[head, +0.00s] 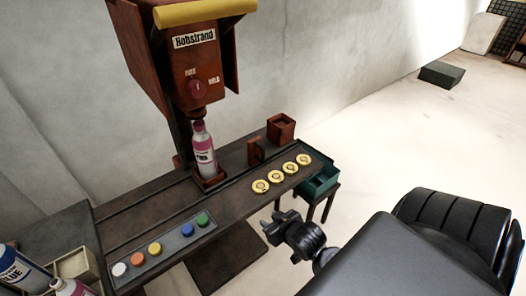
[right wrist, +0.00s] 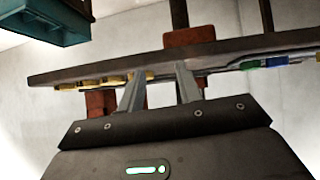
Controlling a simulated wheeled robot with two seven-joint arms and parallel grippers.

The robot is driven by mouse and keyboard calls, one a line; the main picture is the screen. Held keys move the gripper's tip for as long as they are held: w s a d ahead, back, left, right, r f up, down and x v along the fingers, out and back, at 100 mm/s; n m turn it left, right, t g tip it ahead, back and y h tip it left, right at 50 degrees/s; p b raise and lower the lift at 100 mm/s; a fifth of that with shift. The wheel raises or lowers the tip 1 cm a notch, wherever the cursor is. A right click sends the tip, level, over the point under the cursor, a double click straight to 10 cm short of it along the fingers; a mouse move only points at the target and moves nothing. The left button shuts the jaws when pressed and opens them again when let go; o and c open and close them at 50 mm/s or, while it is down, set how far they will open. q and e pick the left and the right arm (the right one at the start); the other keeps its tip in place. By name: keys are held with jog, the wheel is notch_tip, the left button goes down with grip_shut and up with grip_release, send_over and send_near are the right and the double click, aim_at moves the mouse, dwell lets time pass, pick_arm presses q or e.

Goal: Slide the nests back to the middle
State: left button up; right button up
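A red-brown nest (head: 209,179) sits on the dark bench rail under the dispenser, with a pink-labelled bottle (head: 204,150) upright in it. An empty-looking red-brown open box (head: 281,127), perhaps another nest, stands near the bench's right end. A red-brown upright piece (head: 256,150) stands between them; I cannot tell what it is. My right gripper (head: 277,226) is in front of the bench, apart from these things. In the right wrist view its two fingers (right wrist: 159,90) are spread, with nothing between them. My left gripper is not in view.
The dispenser (head: 194,62) hangs above the bench. Several yellow discs (head: 282,174) line the bench's front right. A panel of coloured buttons (head: 160,247) lies at front left. A teal crate (head: 319,181) stands beside the right end. Bottles (head: 22,270) stand at lower left.

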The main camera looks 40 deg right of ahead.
aim_at(264, 152)
jog(key=shift+w+d+r+m+t+h, duration=1)
jog(key=shift+w+d+r+t+h, duration=0.4)
jog(key=shift+w+d+r+t, duration=3.25)
jog(key=w+d, duration=0.1)
jog(key=w, duration=0.2)
jog(key=w+d+g+p, duration=0.1)
jog(key=w, duration=0.3)
jog(key=w+d+f+g+p, duration=0.1)
jog(key=w, duration=0.2)
jog(key=shift+w+d, duration=0.3)
jog(key=shift+c, duration=0.3)
grip_shut()
